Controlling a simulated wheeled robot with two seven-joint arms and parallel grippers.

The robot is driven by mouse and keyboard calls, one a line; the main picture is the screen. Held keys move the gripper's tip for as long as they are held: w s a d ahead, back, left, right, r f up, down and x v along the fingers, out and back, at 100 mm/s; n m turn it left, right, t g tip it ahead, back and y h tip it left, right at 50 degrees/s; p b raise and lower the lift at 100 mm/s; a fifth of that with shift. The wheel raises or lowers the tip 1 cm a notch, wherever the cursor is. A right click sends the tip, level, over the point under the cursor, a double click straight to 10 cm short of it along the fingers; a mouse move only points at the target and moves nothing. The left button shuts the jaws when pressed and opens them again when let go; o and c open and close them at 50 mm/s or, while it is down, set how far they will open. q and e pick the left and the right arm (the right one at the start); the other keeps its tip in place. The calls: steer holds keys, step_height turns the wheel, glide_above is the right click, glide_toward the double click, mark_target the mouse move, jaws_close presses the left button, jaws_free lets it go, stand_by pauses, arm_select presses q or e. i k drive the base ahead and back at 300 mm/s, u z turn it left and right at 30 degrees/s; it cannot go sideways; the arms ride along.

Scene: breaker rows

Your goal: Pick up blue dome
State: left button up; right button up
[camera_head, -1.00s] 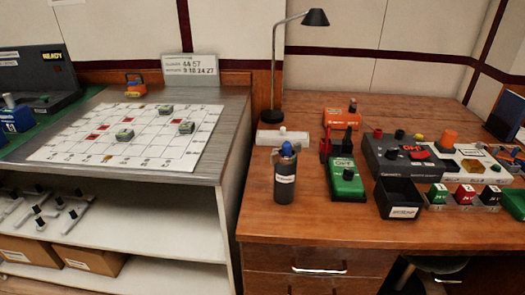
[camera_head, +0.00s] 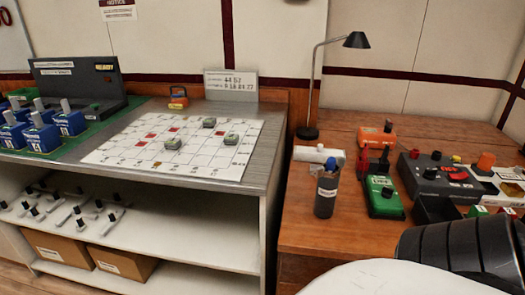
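The blue dome (camera_head: 331,164) sits on top of a dark grey labelled cylinder (camera_head: 325,196), which stands upright near the left edge of the brown desk in the camera_head view. A white block (camera_head: 306,154) with a knob is just behind it. Neither gripper shows. A dark ribbed part and a white rounded part of my own body fill the lower right and hide the desk's front right.
Right of the cylinder are a green pedal-like box (camera_head: 384,196), an orange box (camera_head: 377,136) and a dark grey box (camera_head: 436,176). A black lamp (camera_head: 308,132) stands behind. On the left are a gridded white board (camera_head: 110,152) and several blue breakers (camera_head: 70,124).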

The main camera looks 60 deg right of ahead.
mark_target(330, 163)
steer(key=u, duration=0.1)
steer(key=i, duration=2.1)
steer(key=z, duration=3.1)
